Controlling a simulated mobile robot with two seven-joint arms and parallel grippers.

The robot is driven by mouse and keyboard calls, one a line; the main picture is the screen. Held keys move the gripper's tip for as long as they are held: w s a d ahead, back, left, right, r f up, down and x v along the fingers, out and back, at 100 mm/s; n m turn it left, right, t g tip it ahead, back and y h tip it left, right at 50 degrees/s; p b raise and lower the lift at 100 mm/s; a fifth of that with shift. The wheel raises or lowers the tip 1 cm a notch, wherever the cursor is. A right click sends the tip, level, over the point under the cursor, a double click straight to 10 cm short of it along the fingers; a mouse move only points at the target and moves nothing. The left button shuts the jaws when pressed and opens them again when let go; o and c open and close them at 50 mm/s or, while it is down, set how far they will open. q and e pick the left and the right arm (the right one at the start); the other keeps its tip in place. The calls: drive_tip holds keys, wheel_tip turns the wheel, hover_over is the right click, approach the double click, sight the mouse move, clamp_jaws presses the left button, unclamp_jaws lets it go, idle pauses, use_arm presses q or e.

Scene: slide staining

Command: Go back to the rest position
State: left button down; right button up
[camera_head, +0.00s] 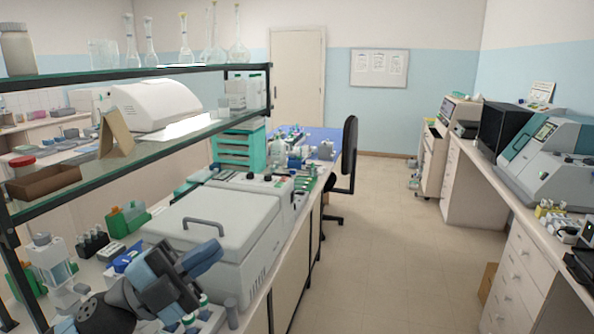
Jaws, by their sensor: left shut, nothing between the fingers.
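My left gripper (190,275) shows at the lower left, dark grey and blue-grey, above the near end of the left bench. It is shut and holds nothing. It is in front of the white lidded box-shaped machine (215,218) and hides part of its near side. I cannot tell whether it touches anything. Small bottles and vials (190,322) show just below and beside it. My right gripper is not in view.
A two-tier glass shelf (150,70) with dark posts stands over the left bench, close to my left arm. A green rack (128,218) and dark bottles (92,243) stand nearby. The floor aisle (380,240) is clear, with a black chair (346,160) beside it.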

use_arm(q)
drive_tip(key=s+a+f+n+t+y, duration=0.1)
drive_tip(key=a+f+n+t+y, duration=0.4)
drive_tip(key=f+n+y, duration=0.6)
drive_tip(key=a+f+n+t+y, duration=0.2)
drive_tip(key=a+f+n+y, duration=0.4)
drive_tip(key=f+n+y, duration=0.45)
drive_tip(key=s+a+f+n+g, duration=0.1)
drive_tip(key=s+f+n+g, duration=0.1)
drive_tip(key=s+f+g, duration=0.65)
drive_tip(key=s+a+f+n+g, duration=0.2)
drive_tip(key=s+f+g, duration=0.3)
drive_tip(key=s, duration=0.7)
drive_tip(key=w+d+f+t+h+p, duration=0.1)
drive_tip(key=w+d+f+t+p, duration=0.1)
drive_tip(key=d+f+t, duration=0.1)
drive_tip(key=w+d+f+t+h+p, duration=0.1)
drive_tip(key=w+d+f+t+h, duration=0.1)
drive_tip(key=f+t, duration=0.3)
wheel_tip(320, 180, down, 3)
drive_tip(key=shift+w+d+r+m+t+p, duration=0.2)
drive_tip(key=shift+w+d+m+t+p, duration=0.15)
drive_tip(key=shift+w+d, duration=0.5)
